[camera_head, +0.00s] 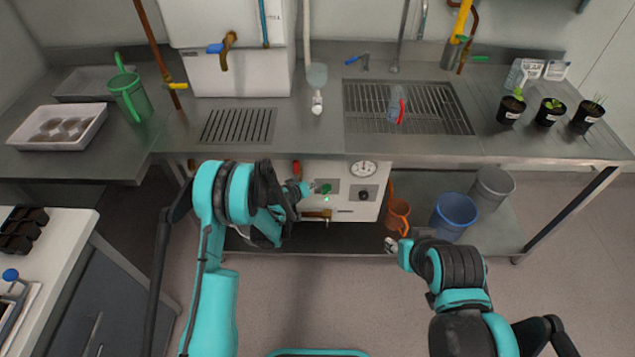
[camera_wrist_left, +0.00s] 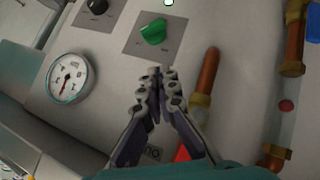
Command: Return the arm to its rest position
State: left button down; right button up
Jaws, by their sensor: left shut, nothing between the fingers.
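My left arm (camera_head: 215,290) reaches forward to the front of a white panel (camera_head: 345,208) under the steel counter. My left gripper (camera_head: 308,187) is shut and empty, just left of a green knob (camera_head: 325,188) in the head view. In the left wrist view the gripper's closed fingertips (camera_wrist_left: 160,75) are just below the green knob (camera_wrist_left: 153,32); whether they touch it is unclear. My right gripper (camera_head: 393,245) hangs before the lower shelf at the right, small and partly hidden by its wrist; its finger state is unclear.
The panel also has a gauge (camera_head: 363,169) and a black knob (camera_head: 364,195). The steel counter (camera_head: 300,140) overhangs it. An orange watering can (camera_head: 397,214) and a blue bucket (camera_head: 454,213) stand on the lower shelf. The floor (camera_head: 330,300) between my arms is clear.

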pick_arm(q)
jog(key=shift+s+a+r, duration=0.45)
jog(key=shift+s+a, duration=0.1)
jog(key=shift+s, duration=0.1)
jog(key=shift+s+a+r, duration=0.4)
jog(key=shift+s+a, duration=0.1)
jog(key=shift+s, duration=0.1)
jog(key=s+a+r+y, duration=0.1)
jog(key=s+a+r, duration=0.1)
jog(key=s+r, duration=0.35)
jog(key=s+a+r+m+g, duration=0.1)
jog(key=s+r, duration=0.1)
jog(key=r, duration=0.6)
jog(key=s+a+r+y, duration=0.1)
jog(key=s+a+r, duration=0.15)
jog(key=r, duration=0.45)
jog(key=s+a+r+y, duration=0.1)
jog(key=s+a+r, duration=0.1)
jog(key=s, duration=1)
jog(key=s+a+r+m+g+y, duration=0.1)
jog(key=s+a+r, duration=0.2)
jog(key=s, duration=0.9)
jog(key=shift+a, duration=0.55)
